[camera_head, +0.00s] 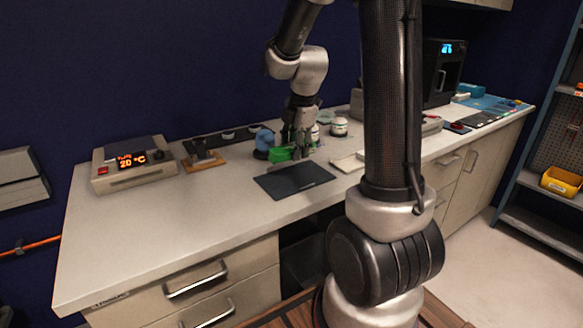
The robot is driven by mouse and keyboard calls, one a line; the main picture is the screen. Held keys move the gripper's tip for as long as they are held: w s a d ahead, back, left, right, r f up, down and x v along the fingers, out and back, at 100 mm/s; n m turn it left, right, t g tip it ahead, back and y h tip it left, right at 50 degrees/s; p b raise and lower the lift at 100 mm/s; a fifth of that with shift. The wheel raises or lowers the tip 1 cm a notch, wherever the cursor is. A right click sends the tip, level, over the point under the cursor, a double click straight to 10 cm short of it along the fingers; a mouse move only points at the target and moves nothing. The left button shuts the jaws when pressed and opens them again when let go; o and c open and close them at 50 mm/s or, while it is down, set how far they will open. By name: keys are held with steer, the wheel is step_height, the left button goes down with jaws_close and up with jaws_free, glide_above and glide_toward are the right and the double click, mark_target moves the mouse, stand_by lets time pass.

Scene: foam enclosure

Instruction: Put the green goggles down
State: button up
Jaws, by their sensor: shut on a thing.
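The green goggles (281,154) are small and bright green in the head view, near the back of the counter. My gripper (298,149) points down and is shut on the green goggles. They are low, just behind a dark flat mat (294,180). Whether they touch the counter surface cannot be told. My gripper's fingers are small and partly blend with things behind them.
A blue rounded object (263,140) stands just left of the goggles. A hotplate-like device with a lit display (133,165) is at left. White-and-dark items (339,127) stand to the right. The counter's front left (150,225) is clear. A yellow bin (561,182) sits on the right shelf.

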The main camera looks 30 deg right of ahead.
steer(key=shift+s+x, duration=0.25)
steer(key=shift+x, duration=0.8)
steer(key=shift+s+x, duration=0.2)
steer(key=shift+x, duration=0.85)
steer(key=shift+s+x, duration=0.25)
steer(key=shift+x, duration=0.75)
steer(key=shift+f, duration=0.25)
steer(key=o, duration=1.2)
steer(key=v, duration=1.1)
steer(key=shift+s+a+r+m+t, duration=0.25)
steer(key=shift+s+a+r+m, duration=0.75)
steer(key=shift+s+m, duration=2.3)
steer(key=shift+s+a+r+m+t, duration=0.3)
steer(key=shift+s+a+r+m, duration=0.7)
steer(key=shift+s+m, duration=2.25)
steer(key=shift+s+a+r+m+t, duration=0.25)
steer(key=shift+s+a+r+m, duration=0.75)
steer(key=shift+s+m, duration=2.3)
steer(key=shift+s+d+r+n, duration=0.3)
steer(key=shift+s+d+n, duration=0.05)
steer(key=shift+s+n, duration=0.3)
